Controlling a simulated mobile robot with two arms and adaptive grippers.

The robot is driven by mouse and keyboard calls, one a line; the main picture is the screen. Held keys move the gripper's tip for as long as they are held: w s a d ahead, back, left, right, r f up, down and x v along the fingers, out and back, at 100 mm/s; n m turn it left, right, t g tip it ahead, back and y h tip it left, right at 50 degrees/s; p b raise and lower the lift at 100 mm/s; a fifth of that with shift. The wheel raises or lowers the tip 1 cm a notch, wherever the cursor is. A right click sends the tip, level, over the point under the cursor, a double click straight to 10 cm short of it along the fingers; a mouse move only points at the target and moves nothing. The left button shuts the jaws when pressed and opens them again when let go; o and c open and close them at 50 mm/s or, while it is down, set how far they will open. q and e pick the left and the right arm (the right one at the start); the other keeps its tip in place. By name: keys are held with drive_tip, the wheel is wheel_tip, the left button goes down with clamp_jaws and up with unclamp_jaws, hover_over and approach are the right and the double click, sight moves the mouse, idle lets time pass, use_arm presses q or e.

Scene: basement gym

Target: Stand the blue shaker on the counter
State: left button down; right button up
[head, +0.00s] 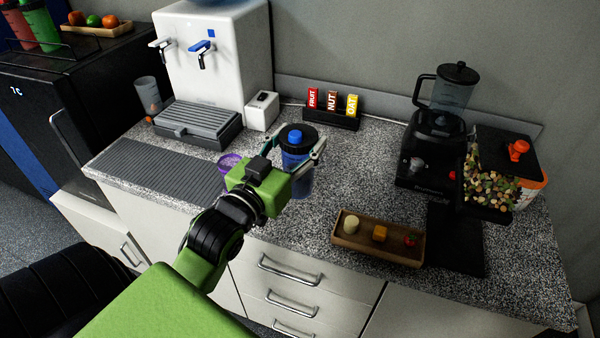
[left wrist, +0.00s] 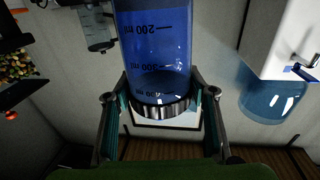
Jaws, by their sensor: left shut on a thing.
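The blue shaker (head: 298,184) has a see-through blue body, a black lid and a blue cap. It looks upright, over the counter (head: 345,178) in front of the snack rack. My left gripper (head: 298,152) is shut around the shaker near its lid, with a finger on each side. In the left wrist view the shaker (left wrist: 155,45) appears upside down with its measuring marks, between the fingers of my left gripper (left wrist: 160,98). I cannot tell whether its base touches the counter. My right gripper is not in view.
A purple cup (head: 229,162) is partly hidden behind my left gripper. A ribbed mat (head: 150,170) and water dispenser (head: 215,60) are left. A wooden tray (head: 375,252) with small foods is front right; the blender (head: 440,125) is behind. Clear counter lies between shaker and blender.

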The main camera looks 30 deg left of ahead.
use_arm(q)
drive_tip(key=w+f, duration=0.1)
drive_tip(key=a+f, duration=0.1)
drive_tip(key=w+f, duration=0.1)
drive_tip(key=shift+w+a+f+p, duration=0.2)
drive_tip(key=shift+w+a+p, duration=0.1)
drive_tip(key=shift+p, duration=0.05)
drive_tip(key=shift+f, duration=1.7)
drive_tip(key=c, duration=0.9)
unclamp_jaws()
drive_tip(key=shift+f, duration=0.15)
drive_tip(key=shift+s+d+b, duration=0.15)
drive_tip(key=shift+s+b, duration=0.2)
drive_tip(key=shift+s, duration=1.65)
drive_tip(key=shift+s+d+b, duration=0.2)
drive_tip(key=shift+s+b, duration=0.15)
drive_tip(key=shift+s, duration=1.6)
drive_tip(key=shift+s+d+b, duration=0.15)
drive_tip(key=shift+s+b, duration=0.2)
drive_tip(key=shift+s, duration=1.65)
